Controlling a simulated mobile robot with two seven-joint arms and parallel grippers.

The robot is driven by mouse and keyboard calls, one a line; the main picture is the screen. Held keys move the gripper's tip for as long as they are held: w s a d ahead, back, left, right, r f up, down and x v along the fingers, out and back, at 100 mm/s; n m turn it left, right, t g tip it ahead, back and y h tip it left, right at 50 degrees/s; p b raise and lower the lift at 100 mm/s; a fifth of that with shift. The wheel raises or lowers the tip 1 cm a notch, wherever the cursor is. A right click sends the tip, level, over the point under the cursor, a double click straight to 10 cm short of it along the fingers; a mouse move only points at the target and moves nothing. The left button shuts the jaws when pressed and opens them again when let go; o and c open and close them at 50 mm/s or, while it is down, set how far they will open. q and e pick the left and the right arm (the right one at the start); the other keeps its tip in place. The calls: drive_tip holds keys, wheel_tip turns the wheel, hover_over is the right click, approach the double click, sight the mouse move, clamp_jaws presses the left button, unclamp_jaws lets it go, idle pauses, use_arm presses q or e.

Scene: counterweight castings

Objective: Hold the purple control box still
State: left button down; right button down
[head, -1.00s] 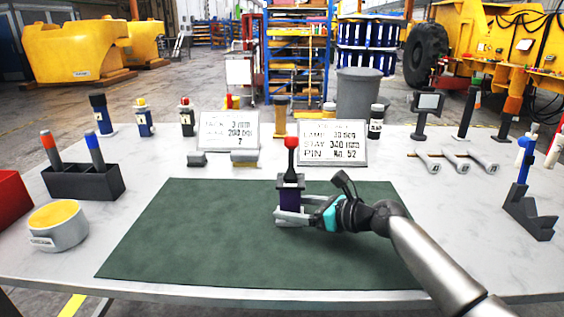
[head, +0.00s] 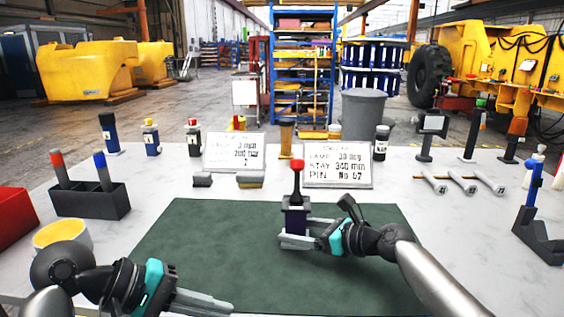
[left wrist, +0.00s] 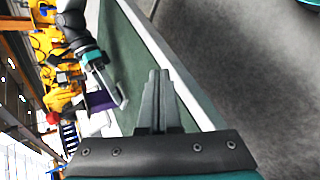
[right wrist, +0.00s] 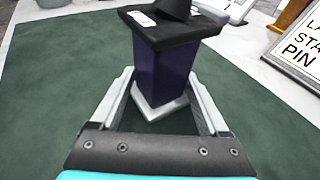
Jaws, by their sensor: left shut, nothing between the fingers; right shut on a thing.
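The purple control box (head: 296,222) stands upright on the green mat (head: 210,250), with a dark top and a joystick with a red knob (head: 297,165). It also shows in the right wrist view (right wrist: 163,77), with a pale base. My right gripper (head: 296,240) is shut on the box low down, one finger on each side. My left gripper (head: 232,305) is shut and empty over the front left of the mat, apart from the box. In the left wrist view its fingers (left wrist: 160,85) are together, and the box (left wrist: 99,101) shows beyond them.
Two white sign boards (head: 338,165) stand behind the box. A black holder (head: 90,200) with two handles and a yellow-topped round tin (head: 62,234) are at the left. A blue-and-black stand (head: 535,225) is at the right. The mat around the box is clear.

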sight(297, 180)
drive_tip(key=shift+f, duration=0.1)
use_arm(q)
drive_tip(key=w+d+r+n+t, duration=0.1)
drive_tip(key=w+r+n+t, duration=0.25)
drive_tip(key=w+r, duration=0.55)
drive_tip(key=w+r+n+t, duration=0.2)
drive_tip(key=w+r+t, duration=0.35)
drive_tip(key=w, duration=0.75)
drive_tip(key=w+d+f+g, duration=0.1)
drive_tip(key=w+d, duration=0.3)
drive_tip(key=d, duration=0.4)
drive_tip(key=shift+w+y, duration=0.25)
drive_tip(key=shift+y, duration=0.15)
drive_tip(key=shift+s+m, duration=0.1)
drive_tip(key=shift+m, duration=0.15)
drive_tip(key=shift+s+t+h, duration=0.2)
drive_tip(key=shift+t+h, duration=0.1)
